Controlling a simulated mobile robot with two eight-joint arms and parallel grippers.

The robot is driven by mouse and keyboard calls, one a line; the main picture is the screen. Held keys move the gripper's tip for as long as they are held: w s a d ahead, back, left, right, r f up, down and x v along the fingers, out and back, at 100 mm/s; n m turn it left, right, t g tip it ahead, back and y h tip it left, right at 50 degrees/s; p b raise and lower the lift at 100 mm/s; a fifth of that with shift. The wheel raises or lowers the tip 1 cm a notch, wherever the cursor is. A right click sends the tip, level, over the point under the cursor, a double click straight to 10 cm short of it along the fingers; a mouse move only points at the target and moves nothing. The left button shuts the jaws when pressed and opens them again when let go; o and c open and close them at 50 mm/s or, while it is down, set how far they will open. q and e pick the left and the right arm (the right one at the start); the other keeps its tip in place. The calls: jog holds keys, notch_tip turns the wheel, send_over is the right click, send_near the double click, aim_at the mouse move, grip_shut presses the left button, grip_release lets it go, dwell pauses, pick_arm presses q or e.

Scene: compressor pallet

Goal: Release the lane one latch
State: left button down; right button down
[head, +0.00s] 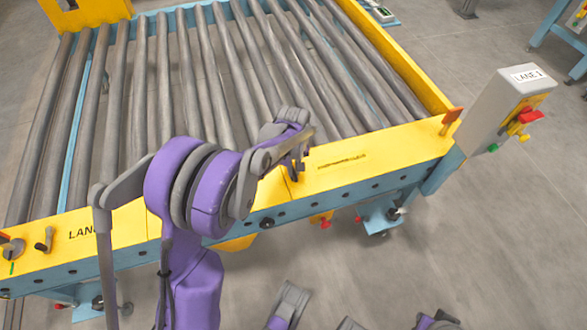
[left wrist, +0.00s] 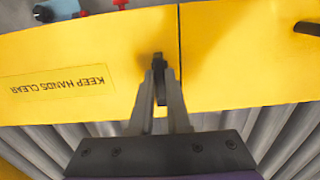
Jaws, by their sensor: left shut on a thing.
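The yellow front rail (head: 390,150) of the roller conveyor crosses the head view. My left gripper (head: 299,165) reaches down onto this rail, left of a line of dark lettering. In the left wrist view its fingers (left wrist: 160,95) are closed around a small dark upright latch lever (left wrist: 159,66) at the rail, beside a seam. The fingers and wrist hide much of the lever, and the head view does not show it clearly. A white control box (head: 505,105) labelled LANE 1 stands at the rail's right end. My right gripper is not seen.
Grey rollers (head: 215,70) fill the bed behind the rail. An orange tab (head: 452,118) stands up near the rail's right end. A dark knob (head: 12,248) and a small peg lever (head: 44,240) are at the left end.

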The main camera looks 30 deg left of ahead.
aim_at(294, 172)
pick_arm(q)
jog(key=c, duration=0.9)
grip_release()
notch_tip(294, 172, up, 11)
jog(key=p, duration=0.3)
jog(key=shift+f, duration=0.1)
